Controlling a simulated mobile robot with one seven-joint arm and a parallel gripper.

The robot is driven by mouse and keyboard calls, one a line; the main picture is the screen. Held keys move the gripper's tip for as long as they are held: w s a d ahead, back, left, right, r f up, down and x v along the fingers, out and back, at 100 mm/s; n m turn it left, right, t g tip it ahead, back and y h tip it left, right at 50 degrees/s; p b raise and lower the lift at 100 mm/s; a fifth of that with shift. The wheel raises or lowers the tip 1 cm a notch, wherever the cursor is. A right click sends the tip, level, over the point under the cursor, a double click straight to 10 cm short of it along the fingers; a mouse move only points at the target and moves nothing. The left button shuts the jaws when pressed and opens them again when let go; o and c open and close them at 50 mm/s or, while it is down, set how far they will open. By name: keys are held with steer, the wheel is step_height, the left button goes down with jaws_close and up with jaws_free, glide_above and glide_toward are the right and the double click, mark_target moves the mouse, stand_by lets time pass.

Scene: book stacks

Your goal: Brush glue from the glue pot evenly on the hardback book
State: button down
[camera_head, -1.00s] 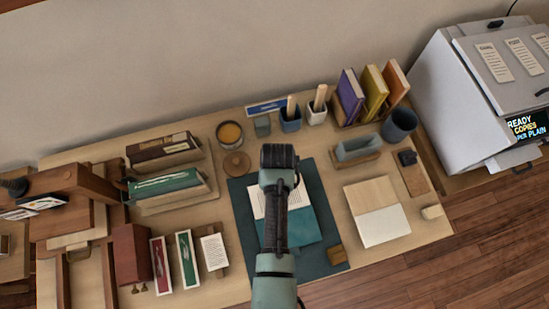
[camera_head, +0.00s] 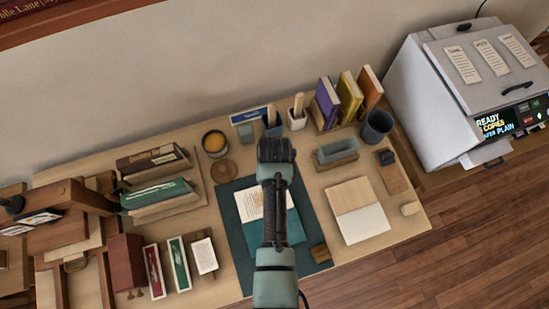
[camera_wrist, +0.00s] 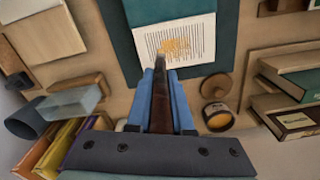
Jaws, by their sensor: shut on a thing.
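The hardback book lies open on a dark teal mat (camera_head: 236,246), with a printed white page (camera_head: 243,204) and a teal cover (camera_head: 290,228). In the wrist view the page (camera_wrist: 200,30) carries a small, uneven amber glue patch. My gripper (camera_wrist: 164,82) is shut on a brush with a brown handle (camera_wrist: 160,115). The bristle tip appears by the page's near edge; I cannot tell whether it touches. The open glue pot (camera_head: 214,141) stands beyond the mat, with amber glue inside. It also shows at right in the wrist view (camera_wrist: 218,116). My arm hides the gripper in the head view.
A round wooden lid (camera_head: 223,171) lies beside the pot. A copier (camera_head: 470,90) stands right.

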step_height(320, 180, up, 2)
steer(key=shift+w+r+p, duration=0.1)
steer(key=shift+p, duration=0.55)
steer(key=shift+r+p, duration=0.4)
steer(key=shift+f, duration=0.1)
steer(key=shift+d, duration=0.1)
